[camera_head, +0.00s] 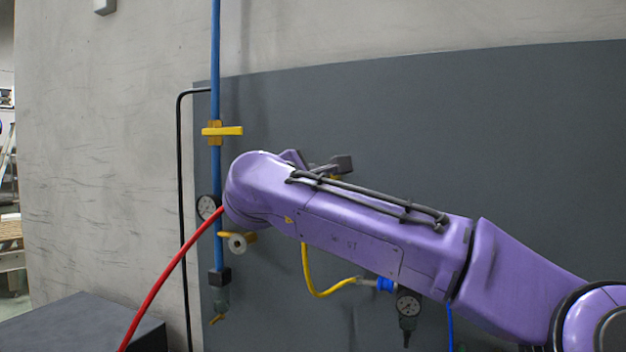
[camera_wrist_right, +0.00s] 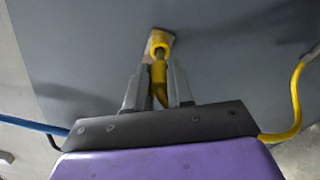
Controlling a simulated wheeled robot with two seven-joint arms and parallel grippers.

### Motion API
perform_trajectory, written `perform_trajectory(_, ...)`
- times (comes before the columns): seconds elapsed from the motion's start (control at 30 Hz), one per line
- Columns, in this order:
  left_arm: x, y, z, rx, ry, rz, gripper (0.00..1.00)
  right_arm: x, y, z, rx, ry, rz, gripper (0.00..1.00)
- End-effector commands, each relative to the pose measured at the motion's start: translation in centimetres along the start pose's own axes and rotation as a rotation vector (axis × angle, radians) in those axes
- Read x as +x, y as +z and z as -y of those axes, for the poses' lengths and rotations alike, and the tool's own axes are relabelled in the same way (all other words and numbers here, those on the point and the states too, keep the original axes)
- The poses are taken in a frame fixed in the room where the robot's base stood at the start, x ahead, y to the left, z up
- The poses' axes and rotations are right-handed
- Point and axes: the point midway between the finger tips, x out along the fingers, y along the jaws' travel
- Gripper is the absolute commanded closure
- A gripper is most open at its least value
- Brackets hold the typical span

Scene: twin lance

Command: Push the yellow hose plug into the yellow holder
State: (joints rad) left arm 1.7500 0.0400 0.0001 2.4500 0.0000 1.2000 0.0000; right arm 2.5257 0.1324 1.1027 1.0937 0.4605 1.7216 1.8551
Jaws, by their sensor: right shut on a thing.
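The yellow hose plug (camera_wrist_right: 160,74) is between the two grey fingers of my right gripper (camera_wrist_right: 158,82), shut on it in the right wrist view. The plug points at the yellow holder (camera_wrist_right: 163,37), a ring on a pale base on the grey panel. The plug's grey tip is at the ring's opening; I cannot tell how deep it sits. In the head view my purple right arm covers most of this, and only a dark part of the gripper shows above the forearm. The yellow hose (camera_head: 309,277) hangs below the arm. My left gripper is not in view.
A blue pipe (camera_head: 216,60) with a yellow lever valve (camera_head: 224,131) runs down the left. A gauge (camera_head: 208,207) and a red hose (camera_head: 163,280) are near my arm's left end. Another gauge (camera_head: 408,305) hangs below the forearm. The panel's upper right is clear.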

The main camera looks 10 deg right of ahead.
Motion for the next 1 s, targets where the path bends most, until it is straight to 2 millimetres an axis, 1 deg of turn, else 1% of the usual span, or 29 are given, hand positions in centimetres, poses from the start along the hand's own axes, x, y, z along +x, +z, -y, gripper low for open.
perform_trajectory(1.0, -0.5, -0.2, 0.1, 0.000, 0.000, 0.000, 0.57, 2.1, 0.1, 0.0, 0.001, 0.000, 0.001, 1.00)
